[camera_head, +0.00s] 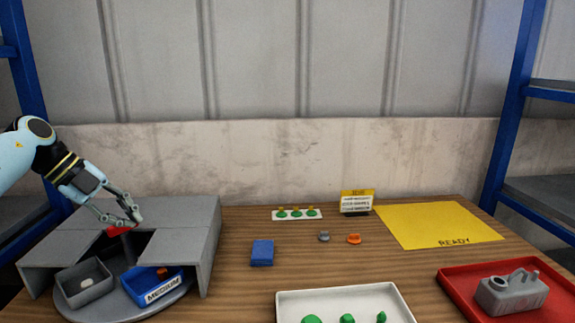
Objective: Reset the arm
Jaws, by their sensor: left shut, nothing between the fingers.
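My left gripper (134,217) comes in from the left and hangs over the grey housing (185,240) at the left of the table. Its fingers are shut with nothing between them. Below the fingertips a red part (118,230) shows in the housing's opening; I cannot tell whether they touch it. My right gripper is not in view.
A turntable with a grey bin (84,284) and a blue MEDIUM bin (160,288) sits under the housing. A blue block (262,252), a yellow READY mat (440,224), a white tray (290,300) and a red tray (455,285) lie rightward.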

